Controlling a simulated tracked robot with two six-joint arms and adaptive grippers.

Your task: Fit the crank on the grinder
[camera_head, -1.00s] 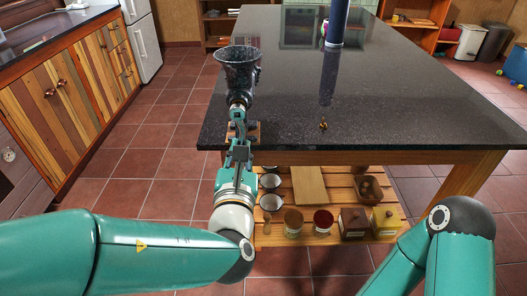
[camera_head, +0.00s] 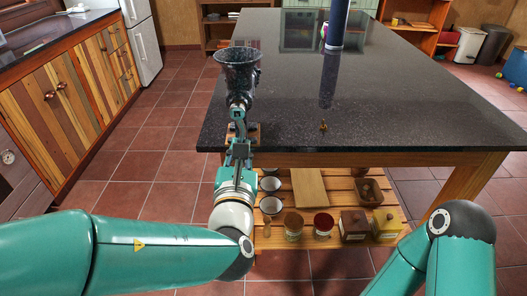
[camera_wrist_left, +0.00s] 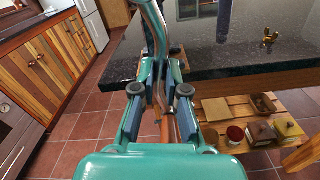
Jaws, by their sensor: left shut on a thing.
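The grinder (camera_head: 238,68), with a dark speckled hopper, stands at the near left corner of the dark stone table. My left gripper (camera_head: 238,146) is right in front of the grinder at the table edge and is shut on the crank. In the left wrist view, the crank (camera_wrist_left: 155,35) shows as a curved metal bar rising from between the fingers of the left gripper (camera_wrist_left: 163,88). The gripper hides most of the crank and the grinder's lower front in the head view; I cannot tell whether they touch. My right gripper is out of view.
A small brass piece, looking like a wing nut (camera_head: 323,126), lies near the table's front edge. A dark blue cylinder (camera_head: 337,25) stands far back on the table. A slatted shelf below holds cups, jars and boxes. The middle of the tabletop (camera_head: 410,100) is clear.

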